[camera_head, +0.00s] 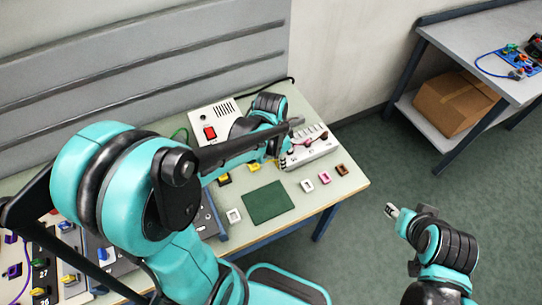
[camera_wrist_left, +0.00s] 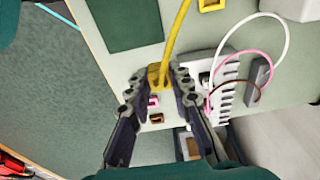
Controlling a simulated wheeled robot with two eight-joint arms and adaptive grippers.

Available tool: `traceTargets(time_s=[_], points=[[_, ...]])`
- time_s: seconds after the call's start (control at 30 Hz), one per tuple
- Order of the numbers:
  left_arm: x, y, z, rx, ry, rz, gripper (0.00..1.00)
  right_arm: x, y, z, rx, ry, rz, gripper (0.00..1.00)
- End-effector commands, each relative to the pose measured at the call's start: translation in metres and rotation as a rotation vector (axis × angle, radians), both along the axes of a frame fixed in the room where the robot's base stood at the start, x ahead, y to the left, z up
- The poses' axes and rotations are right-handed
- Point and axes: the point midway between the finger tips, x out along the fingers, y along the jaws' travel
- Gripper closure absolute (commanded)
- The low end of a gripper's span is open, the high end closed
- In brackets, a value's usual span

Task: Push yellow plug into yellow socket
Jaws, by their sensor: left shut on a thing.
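The yellow plug (camera_wrist_left: 158,77) is held between the fingertips of my left gripper (camera_wrist_left: 160,80), and a yellow cable runs up from it in the left wrist view. In the head view my left gripper (camera_head: 287,152) is over the table, beside the white rack, largely hidden by its own arm. A yellow socket-like piece (camera_head: 254,168) lies on the table behind the green mat. It also shows, cut off, at the top of the left wrist view (camera_wrist_left: 211,5), apart from the plug. My right gripper (camera_head: 392,210) is off the table at the right; its finger opening is unclear.
A white rack (camera_head: 316,153) holds plugs with cables. A white box with a red switch (camera_head: 210,133) stands at the back.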

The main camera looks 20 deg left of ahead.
Motion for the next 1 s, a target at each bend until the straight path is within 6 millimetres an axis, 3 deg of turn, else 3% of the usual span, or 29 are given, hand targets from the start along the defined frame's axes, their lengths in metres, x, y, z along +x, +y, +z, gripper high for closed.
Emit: traceTargets(time_s=[0.43,1.0], points=[[-0.003,0.006,0.001,0.001,0.0,0.002,1.0,0.0,0.0,0.0,0.0,0.0,0.0,0.6],[-0.033,0.097,-0.004,0.0,0.0,0.006,1.0,0.0,0.0,-0.003,0.0,0.0,0.0,0.6]])
